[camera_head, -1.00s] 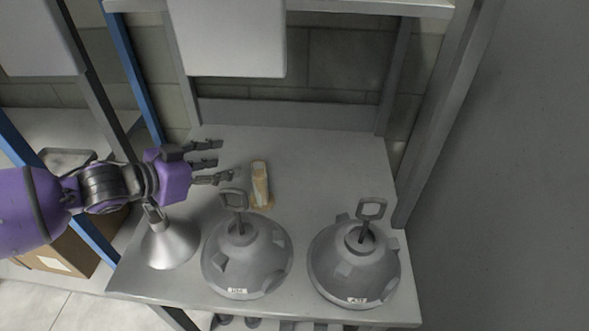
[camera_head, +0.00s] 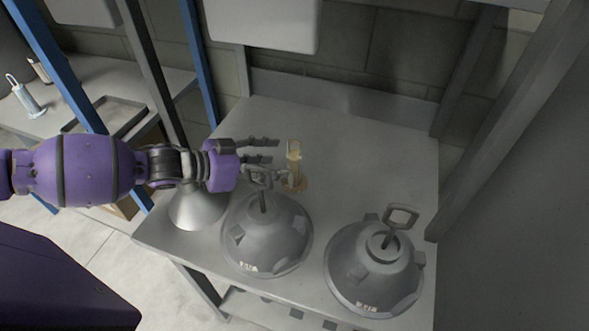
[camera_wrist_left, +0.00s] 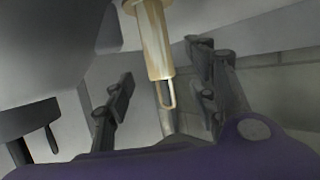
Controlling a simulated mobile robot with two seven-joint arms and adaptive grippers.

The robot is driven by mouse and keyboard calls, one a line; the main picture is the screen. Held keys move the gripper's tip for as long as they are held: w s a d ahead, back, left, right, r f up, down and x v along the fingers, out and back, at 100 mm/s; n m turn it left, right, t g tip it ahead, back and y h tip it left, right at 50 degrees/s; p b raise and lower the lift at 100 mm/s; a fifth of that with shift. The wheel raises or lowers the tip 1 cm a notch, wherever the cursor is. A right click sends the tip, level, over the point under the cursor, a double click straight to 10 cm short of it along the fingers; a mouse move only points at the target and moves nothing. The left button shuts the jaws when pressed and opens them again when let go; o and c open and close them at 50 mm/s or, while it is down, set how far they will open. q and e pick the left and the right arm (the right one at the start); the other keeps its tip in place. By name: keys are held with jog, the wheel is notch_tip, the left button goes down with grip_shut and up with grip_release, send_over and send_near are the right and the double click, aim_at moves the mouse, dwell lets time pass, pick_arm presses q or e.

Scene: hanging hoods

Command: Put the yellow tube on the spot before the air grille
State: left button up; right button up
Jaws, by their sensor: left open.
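The yellow tube (camera_head: 294,152), pale yellow, stands on the grey table (camera_head: 345,130), behind the left bell-shaped hood. My left gripper (camera_head: 277,159) is open just left of the tube, its fingers pointing right toward it. In the left wrist view the tube (camera_wrist_left: 153,38), with a loop at its end, shows between the spread fingers (camera_wrist_left: 160,88). The fingers are not closed on it; whether they touch it I cannot tell. I cannot make out the air grille or the spot before it. My right gripper is not in view.
Two grey hoods with loop handles, the left (camera_head: 265,235) and the right (camera_head: 375,268), stand along the front. A plain grey cone (camera_head: 198,208) stands under my left wrist. A blue post (camera_head: 197,65) rises behind my arm. The table's back middle is clear. A white tube (camera_head: 27,97) stands on the left bench.

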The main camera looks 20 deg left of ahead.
aim_at(295, 160)
pick_arm(q)
jog(key=x, duration=0.6)
jog(key=shift+w+d, duration=0.2)
jog(key=shift+c, duration=0.6)
grip_shut()
